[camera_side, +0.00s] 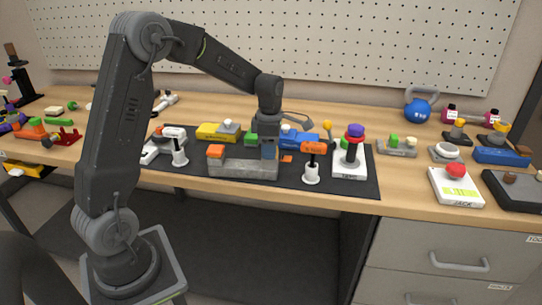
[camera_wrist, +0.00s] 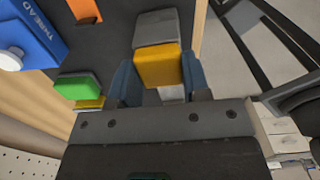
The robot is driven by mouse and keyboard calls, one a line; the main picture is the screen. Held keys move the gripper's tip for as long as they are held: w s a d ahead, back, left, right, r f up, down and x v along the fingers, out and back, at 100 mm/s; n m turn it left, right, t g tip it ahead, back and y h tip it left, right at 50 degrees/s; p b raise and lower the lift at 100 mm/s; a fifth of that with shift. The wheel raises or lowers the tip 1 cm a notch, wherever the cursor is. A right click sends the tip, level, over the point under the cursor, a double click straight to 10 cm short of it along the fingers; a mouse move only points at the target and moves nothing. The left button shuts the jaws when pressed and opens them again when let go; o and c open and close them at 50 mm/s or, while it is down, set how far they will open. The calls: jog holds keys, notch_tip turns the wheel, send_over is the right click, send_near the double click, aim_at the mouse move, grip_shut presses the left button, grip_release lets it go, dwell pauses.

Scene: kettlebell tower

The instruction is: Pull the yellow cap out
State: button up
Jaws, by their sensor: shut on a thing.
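The yellow cap (camera_wrist: 157,68) sits between my gripper's blue fingers in the wrist view, at the end of a grey block (camera_wrist: 157,27). My gripper (camera_wrist: 158,78) is shut on the cap. In the side view my gripper (camera_side: 268,152) points down at the right end of a grey base (camera_side: 240,168). An orange block (camera_side: 215,151) stands on the base's left end. The cap is hidden behind my fingers in the side view, and I cannot tell how far it is seated.
A white stand with a purple-topped post (camera_side: 354,132) is further right. A blue block (camera_side: 300,139) and a yellow block (camera_side: 210,132) lie behind. The black mat's front strip is clear.

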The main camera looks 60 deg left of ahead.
jog(key=shift+r, duration=0.75)
jog(key=shift+r, duration=2.4)
jog(key=shift+a, duration=0.15)
